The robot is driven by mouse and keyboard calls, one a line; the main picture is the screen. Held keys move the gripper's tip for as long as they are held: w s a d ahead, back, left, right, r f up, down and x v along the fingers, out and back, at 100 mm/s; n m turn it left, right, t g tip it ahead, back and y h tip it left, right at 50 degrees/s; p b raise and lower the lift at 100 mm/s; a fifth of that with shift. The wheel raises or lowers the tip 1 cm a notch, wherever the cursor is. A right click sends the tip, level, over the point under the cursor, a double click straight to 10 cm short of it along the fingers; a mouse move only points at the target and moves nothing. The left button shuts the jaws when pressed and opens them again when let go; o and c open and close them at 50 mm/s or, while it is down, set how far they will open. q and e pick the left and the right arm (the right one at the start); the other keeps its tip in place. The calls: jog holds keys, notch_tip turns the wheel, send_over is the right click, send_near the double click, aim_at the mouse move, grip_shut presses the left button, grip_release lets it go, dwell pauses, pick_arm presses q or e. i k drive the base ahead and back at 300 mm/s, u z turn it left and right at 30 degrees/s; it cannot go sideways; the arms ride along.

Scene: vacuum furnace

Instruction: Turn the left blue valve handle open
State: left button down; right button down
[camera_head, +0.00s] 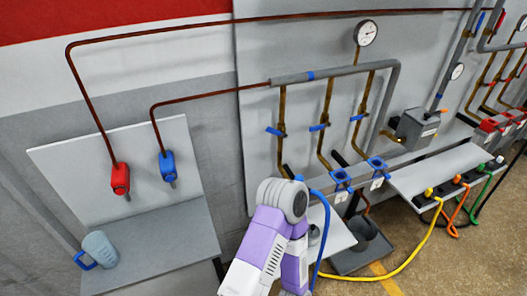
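Several blue valve handles sit on the brass pipes of the grey wall panel. The leftmost small blue handle (274,131) is on the left brass pipe, with a middle handle (318,127) and a right handle (356,117) beside it. Lower down are two larger blue fittings, a left one (341,176) and a right one (377,164). A purple and white arm of mine rises from the bottom centre, its rounded grey joint below the leftmost handle. The joint hides the lower end of the left pipe. No gripper fingers show.
A yellow hose (420,243) curves over the floor at right. A gauge (367,33) is above.

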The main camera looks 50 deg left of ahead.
aim_at(272, 131)
jog(key=k, duration=0.7)
jog(key=u, duration=1.65)
jog(key=i, duration=0.3)
jog(key=z, duration=0.05)
